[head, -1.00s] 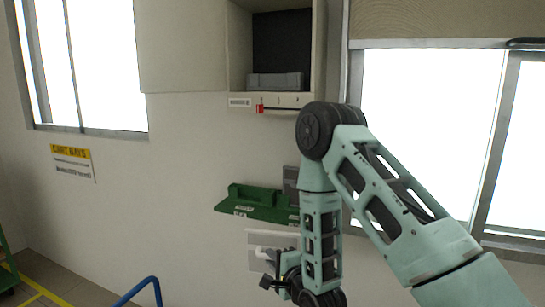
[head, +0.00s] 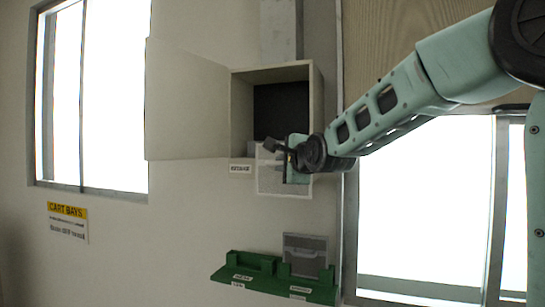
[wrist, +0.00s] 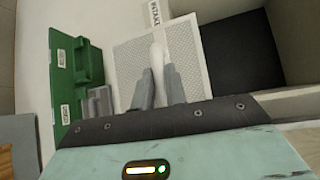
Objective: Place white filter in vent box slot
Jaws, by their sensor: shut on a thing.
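The white filter (head: 268,182) is a flat mesh panel, held upright in front of the lower front edge of the vent box (head: 318,95). In the wrist view, the filter (wrist: 133,62) has a pale raised handle, with my gripper (wrist: 160,88) shut on it. My gripper (head: 287,160) also shows in the head view, partly covering the filter. The vent box is open, with a dark back inside (wrist: 240,52). The filter and my gripper hide the box's lower opening, so the slot cannot be made out. The filter looks outside the box.
The open box door (head: 187,100) extends to the left. Below, a green wall shelf (head: 232,275) carries a grey filter (head: 305,255) at its right end. A label (head: 241,168) is under the box's left side.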

